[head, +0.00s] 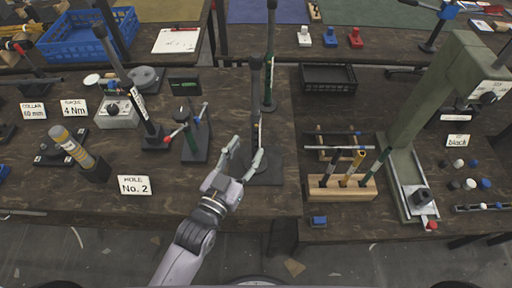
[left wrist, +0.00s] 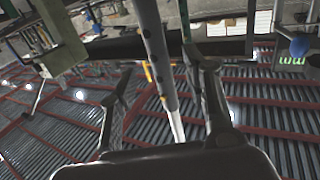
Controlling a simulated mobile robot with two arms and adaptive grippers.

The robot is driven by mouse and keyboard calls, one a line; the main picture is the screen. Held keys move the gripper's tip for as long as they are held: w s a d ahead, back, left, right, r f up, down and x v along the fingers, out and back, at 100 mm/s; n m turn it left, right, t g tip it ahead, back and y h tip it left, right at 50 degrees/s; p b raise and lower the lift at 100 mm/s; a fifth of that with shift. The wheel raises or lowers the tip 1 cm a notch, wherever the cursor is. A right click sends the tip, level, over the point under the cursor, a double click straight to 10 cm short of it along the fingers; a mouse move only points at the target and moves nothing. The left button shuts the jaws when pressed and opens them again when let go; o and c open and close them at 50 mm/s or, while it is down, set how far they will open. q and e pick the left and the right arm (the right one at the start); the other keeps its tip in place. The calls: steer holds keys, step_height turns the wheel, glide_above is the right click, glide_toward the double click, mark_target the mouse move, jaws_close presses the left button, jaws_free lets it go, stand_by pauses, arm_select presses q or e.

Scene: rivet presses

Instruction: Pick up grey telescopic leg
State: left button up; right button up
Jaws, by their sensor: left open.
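The grey telescopic leg (head: 256,105) stands upright on a dark flat base (head: 265,179) near the front edge of the middle table. Its top is dark. My left gripper (head: 247,148) is open low on the leg, with one finger on either side of it. My right gripper is in neither view.
Another dark post (head: 270,55) stands just behind the leg. A wooden rack (head: 341,190) with tools and a green press (head: 425,110) are on the right. A black crate (head: 327,78) lies behind the rack.

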mark_target(254, 139)
arm_select(q)
steer(key=x, duration=0.6)
steer(key=shift+w+d+f, duration=0.1)
steer(key=shift+w+d, duration=0.1)
steer(key=shift+w, duration=0.1)
steer(key=shift+s, duration=0.1)
steer(key=shift+c, duration=0.7)
jaws_close()
